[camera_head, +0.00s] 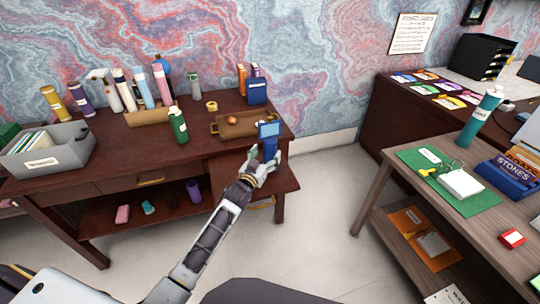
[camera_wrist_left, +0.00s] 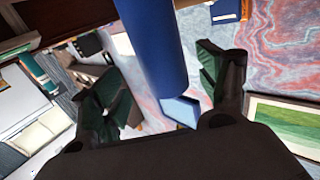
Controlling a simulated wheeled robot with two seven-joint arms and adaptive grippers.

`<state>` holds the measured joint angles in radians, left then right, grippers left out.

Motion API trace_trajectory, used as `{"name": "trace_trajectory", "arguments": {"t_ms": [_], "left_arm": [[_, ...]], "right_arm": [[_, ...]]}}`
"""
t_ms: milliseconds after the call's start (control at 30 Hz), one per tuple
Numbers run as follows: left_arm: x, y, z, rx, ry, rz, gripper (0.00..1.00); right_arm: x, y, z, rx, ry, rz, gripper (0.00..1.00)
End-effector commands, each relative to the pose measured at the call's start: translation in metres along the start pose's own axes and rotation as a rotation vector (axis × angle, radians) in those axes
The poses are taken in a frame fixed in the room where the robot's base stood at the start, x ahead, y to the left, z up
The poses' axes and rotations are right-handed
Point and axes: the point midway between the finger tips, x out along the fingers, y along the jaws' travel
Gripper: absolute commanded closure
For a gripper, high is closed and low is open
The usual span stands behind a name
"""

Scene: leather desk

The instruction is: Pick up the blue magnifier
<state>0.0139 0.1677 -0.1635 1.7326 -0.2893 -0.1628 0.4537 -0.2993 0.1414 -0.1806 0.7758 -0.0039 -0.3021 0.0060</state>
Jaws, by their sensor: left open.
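The blue magnifier (camera_head: 269,131) appears upright in the head view, with a pale square top and a darker blue lower part. It is at the right end of the dark desk (camera_head: 225,100), above a lower side surface. My left gripper (camera_head: 262,165) is at its lower part and partly hides it. In the left wrist view, a thick blue cylinder (camera_wrist_left: 153,45), seemingly the magnifier's handle, comes down between the spread fingers of my left gripper (camera_wrist_left: 160,95). The fingers are open, with gaps visible beside the cylinder. My right gripper is not in view.
A brown tray (camera_head: 222,132), a blue box (camera_head: 257,92) and a green bottle (camera_head: 179,126) stand near the magnifier. Several bottles line the desk's back. A grey bin (camera_head: 75,154) is at the left. Floor (camera_head: 325,190) separates this desk from the right-hand table.

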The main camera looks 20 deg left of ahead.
Motion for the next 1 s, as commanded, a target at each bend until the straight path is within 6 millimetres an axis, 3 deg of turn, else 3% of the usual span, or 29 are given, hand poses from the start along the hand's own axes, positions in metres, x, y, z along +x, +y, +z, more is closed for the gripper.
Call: {"name": "trace_trajectory", "arguments": {"t_ms": [467,1000], "left_arm": [[0.004,0.000,-0.001,0.000,0.001,0.000,0.25],[0.043,-0.004,-0.002,0.001,0.001,0.000,0.25]], "right_arm": [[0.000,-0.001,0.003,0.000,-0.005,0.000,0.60],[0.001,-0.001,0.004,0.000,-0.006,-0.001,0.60]]}}
